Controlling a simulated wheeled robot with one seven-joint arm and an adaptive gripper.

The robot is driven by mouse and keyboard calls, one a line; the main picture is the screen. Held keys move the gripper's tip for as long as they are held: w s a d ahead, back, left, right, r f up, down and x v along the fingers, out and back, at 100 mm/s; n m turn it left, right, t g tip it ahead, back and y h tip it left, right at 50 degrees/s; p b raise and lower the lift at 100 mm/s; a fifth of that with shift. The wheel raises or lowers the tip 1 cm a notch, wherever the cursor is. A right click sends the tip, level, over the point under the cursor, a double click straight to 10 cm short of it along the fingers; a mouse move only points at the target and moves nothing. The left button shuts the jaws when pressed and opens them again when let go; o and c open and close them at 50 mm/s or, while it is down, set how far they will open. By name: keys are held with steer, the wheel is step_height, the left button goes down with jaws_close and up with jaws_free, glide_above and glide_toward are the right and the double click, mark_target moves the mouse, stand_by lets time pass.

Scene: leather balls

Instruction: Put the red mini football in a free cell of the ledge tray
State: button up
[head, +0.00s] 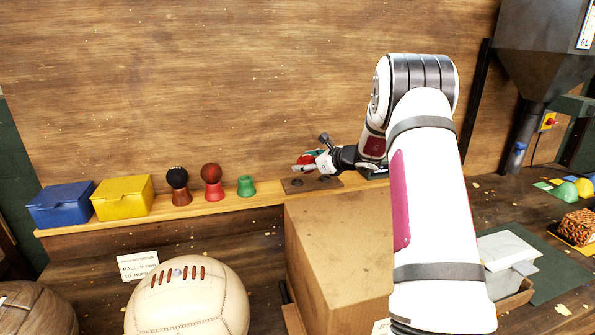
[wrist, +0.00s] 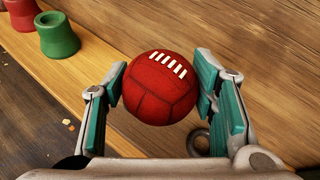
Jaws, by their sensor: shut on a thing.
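The red mini football (head: 305,160) has white laces and dark seams. It is between the teal-padded fingers of my gripper (head: 308,163), which is shut on it, above the ledge. The wrist view shows the red ball (wrist: 160,88) from close by, with my gripper's fingers (wrist: 162,95) on its left and right sides. In the wrist view one dark ring (wrist: 198,142) shows behind the right finger. The rest of the tray is hidden there.
On the ledge (head: 150,217), left of the tray, stand a green cup (head: 246,186), a red cup with a red-brown ball (head: 211,172), a brown cup with a dark ball (head: 177,177), a yellow box (head: 123,198) and a blue box (head: 62,205). A cardboard box (head: 340,250) stands in front.

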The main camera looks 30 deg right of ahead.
steer(key=shift+w+a, duration=1.1)
steer(key=shift+w, duration=0.05)
steer(key=shift+f+p, duration=0.45)
steer(key=shift+f, duration=1.25)
steer(key=shift+f, duration=0.1)
steer(key=o, duration=1.3)
steer(key=shift+o, duration=0.2)
